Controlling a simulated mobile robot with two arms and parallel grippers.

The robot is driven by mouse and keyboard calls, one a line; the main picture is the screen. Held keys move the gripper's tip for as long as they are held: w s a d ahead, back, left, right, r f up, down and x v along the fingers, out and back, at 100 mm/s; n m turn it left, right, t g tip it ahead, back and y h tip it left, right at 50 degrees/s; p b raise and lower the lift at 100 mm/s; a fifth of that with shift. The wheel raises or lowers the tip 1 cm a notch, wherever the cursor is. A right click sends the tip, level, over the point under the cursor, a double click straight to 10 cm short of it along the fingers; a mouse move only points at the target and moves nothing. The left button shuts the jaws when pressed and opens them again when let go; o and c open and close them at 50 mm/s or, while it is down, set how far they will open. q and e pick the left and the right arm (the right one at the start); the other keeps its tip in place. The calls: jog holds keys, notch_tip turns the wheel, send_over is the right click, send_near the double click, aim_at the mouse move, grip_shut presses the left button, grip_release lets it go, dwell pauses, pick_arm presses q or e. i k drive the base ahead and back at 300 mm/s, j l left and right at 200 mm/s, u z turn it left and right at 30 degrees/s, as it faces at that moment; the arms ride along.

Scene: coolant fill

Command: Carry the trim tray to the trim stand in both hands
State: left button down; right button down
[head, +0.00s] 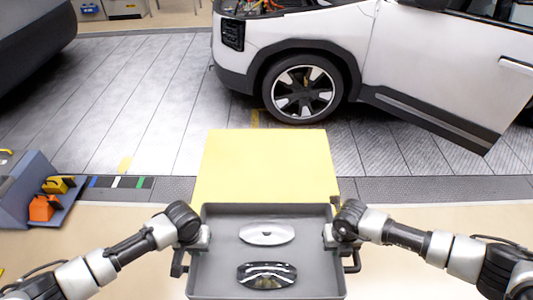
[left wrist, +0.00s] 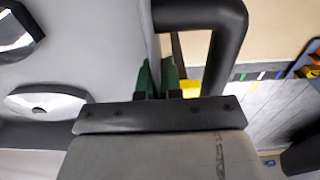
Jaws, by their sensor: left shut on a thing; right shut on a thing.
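The grey trim tray (head: 215,270) is level in front of me at the bottom of the head view. It holds a light oval part (head: 267,233) and a dark glossy part (head: 267,275). My left gripper (head: 193,243) is shut on the tray's left side, and my right gripper (head: 335,238) is shut on its right side. In the left wrist view, the green fingertips (left wrist: 158,77) are at the tray wall beside a black handle (left wrist: 235,45). A yellow flat top (head: 262,165), which may be the trim stand, lies just beyond the tray's far edge.
A white car (head: 310,45) with its door open stands beyond the yellow top. A blue-grey bin unit (head: 30,190) with orange and yellow items is at the left. A dark car (head: 35,40) is at the upper left. Tiled floor (head: 130,90) between the cars is clear.

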aim_at(266, 178)
jog(key=i, duration=1.1)
